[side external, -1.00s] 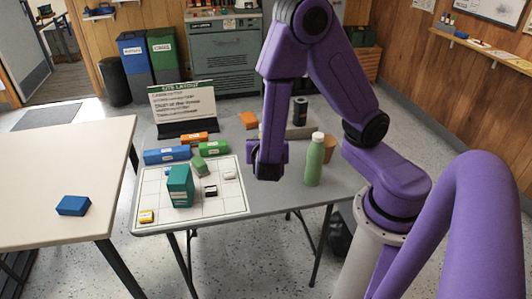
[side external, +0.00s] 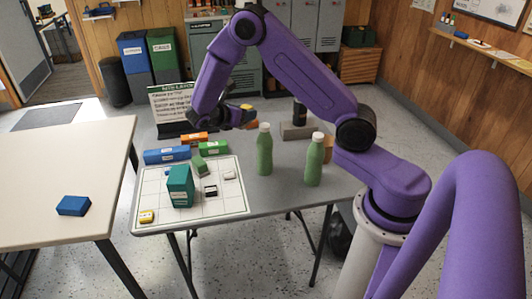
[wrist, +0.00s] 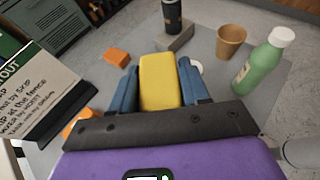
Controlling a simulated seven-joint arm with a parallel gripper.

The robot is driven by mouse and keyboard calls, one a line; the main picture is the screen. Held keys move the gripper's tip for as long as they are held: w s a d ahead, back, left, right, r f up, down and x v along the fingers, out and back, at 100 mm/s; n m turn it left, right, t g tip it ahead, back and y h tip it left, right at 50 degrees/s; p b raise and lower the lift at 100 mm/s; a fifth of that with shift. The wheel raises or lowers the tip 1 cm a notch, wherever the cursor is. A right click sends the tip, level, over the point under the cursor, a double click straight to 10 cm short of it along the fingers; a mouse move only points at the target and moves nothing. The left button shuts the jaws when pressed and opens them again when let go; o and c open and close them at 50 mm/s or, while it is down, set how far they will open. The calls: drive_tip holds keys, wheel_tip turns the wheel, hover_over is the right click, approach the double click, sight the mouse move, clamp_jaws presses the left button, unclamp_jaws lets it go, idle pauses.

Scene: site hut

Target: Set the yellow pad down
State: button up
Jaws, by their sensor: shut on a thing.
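The yellow pad (wrist: 160,80) lies lengthwise between the two blue fingers of my gripper (wrist: 160,90) in the wrist view, and the fingers press it from both sides. In the side view my gripper (side external: 246,117) is tilted over sideways above the back part of the grey table (side external: 290,198), and a bit of the yellow pad (side external: 246,107) shows at its end. The pad appears to be held clear of the table; its exact height is hard to tell.
Two green bottles (side external: 264,150) (side external: 314,160) stand at the table's right half. A gridded sheet (side external: 232,198) with several blocks covers the left. The sign (side external: 172,100), a tan cup (wrist: 230,42), an orange block (wrist: 117,57) and a dark bottle (wrist: 172,15) are near my gripper.

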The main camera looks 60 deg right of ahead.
drive_tip(key=w+d+r+m+g, duration=0.1)
drive_tip(key=d+m+g, duration=0.35)
drive_tip(key=d, duration=1.05)
drive_tip(key=shift+y, duration=0.3)
wheel_tip(320, 180, down, 23)
drive_tip(key=shift+w+d+r, duration=0.1)
drive_tip(key=o, duration=1)
drive_tip(key=shift+o, duration=0.2)
